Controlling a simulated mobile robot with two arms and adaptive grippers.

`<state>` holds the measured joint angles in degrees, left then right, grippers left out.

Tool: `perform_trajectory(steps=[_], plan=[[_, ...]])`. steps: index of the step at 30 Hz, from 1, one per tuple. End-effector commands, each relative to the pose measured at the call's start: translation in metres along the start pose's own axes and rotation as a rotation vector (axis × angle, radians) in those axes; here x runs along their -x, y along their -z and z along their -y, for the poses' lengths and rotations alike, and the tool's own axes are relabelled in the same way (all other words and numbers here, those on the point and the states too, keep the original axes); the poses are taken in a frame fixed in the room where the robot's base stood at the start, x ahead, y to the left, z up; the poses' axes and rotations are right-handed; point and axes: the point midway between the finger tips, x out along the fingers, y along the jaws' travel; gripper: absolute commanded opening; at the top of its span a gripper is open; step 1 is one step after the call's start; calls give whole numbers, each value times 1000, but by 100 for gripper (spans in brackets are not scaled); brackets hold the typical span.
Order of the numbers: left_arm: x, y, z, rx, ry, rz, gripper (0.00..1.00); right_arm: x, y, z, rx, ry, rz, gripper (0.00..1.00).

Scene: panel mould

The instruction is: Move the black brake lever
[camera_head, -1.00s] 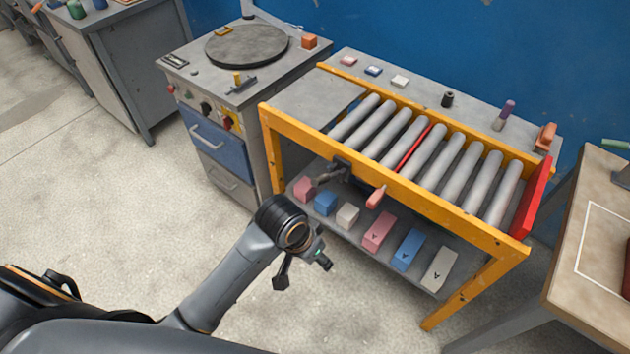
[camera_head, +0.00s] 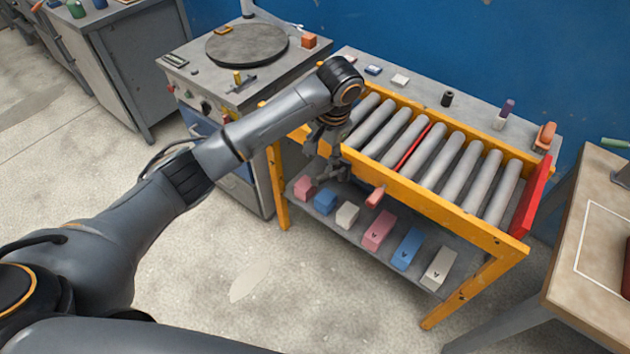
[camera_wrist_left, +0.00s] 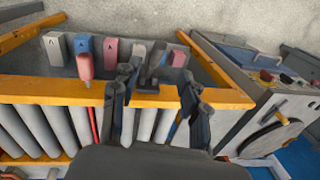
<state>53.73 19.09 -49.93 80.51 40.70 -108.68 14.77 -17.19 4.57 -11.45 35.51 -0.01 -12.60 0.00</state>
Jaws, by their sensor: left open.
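The black brake lever sits on the front yellow rail of the roller table. In the left wrist view the lever (camera_wrist_left: 153,78) shows as a dark piece at the rail between my two fingers. In the head view my gripper mostly covers it. My left gripper (camera_head: 326,166) points down at the rail's left part, and its fingers are open. In the left wrist view the fingers of my left gripper (camera_wrist_left: 158,80) stand apart on either side of the lever. I cannot tell whether either finger touches it. My right gripper is not in view.
A red handle (camera_head: 375,197) hangs on the same rail, right of the lever. Several coloured blocks, including a pink one (camera_head: 378,229), stand on the lower shelf. Grey rollers (camera_head: 443,155) lie behind the yellow rail (camera_head: 430,199). A cabinet with a round plate (camera_head: 247,44) stands left.

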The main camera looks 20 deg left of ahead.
Motion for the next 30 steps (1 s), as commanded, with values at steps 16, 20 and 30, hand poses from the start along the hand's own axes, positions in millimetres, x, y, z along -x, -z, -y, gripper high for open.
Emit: perform_trajectory(steps=[16, 20, 30], plan=[[-106, -1, 0, 0, 1, 1, 45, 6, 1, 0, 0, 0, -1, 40], [-118, -1, 0, 0, 1, 1, 45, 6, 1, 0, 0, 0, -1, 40], [-122, 0, 0, -1, 1, -2, 45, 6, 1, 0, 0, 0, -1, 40]])
